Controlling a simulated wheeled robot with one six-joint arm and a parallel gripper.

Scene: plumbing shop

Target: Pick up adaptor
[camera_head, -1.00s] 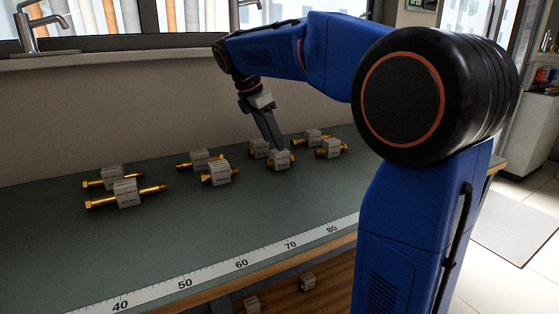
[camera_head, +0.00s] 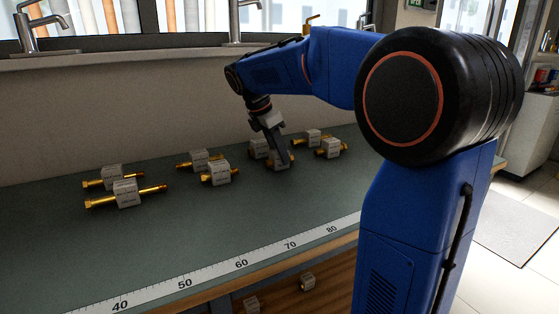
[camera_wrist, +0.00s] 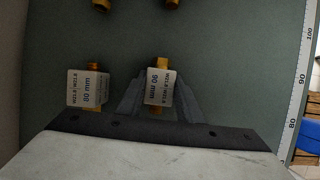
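My gripper (camera_head: 280,160) is low over the bench at one adaptor. This adaptor (camera_wrist: 159,86) is a white labelled block with brass ends, and it stands between my two fingers in the wrist view. One finger is on each side of the block, very near it; I cannot tell whether they touch it. In the head view my fingers partly hide this adaptor (camera_head: 275,165). A second adaptor (camera_wrist: 88,88), labelled 80 mm, is to the left in the wrist view, outside my fingers.
Several similar adaptors lie on the green bench (camera_head: 180,240): a near-left one (camera_head: 126,194), a middle one (camera_head: 215,173) and a right one (camera_head: 329,149). A ruler strip (camera_head: 215,273) runs along the front edge. A wall (camera_head: 120,120) is behind.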

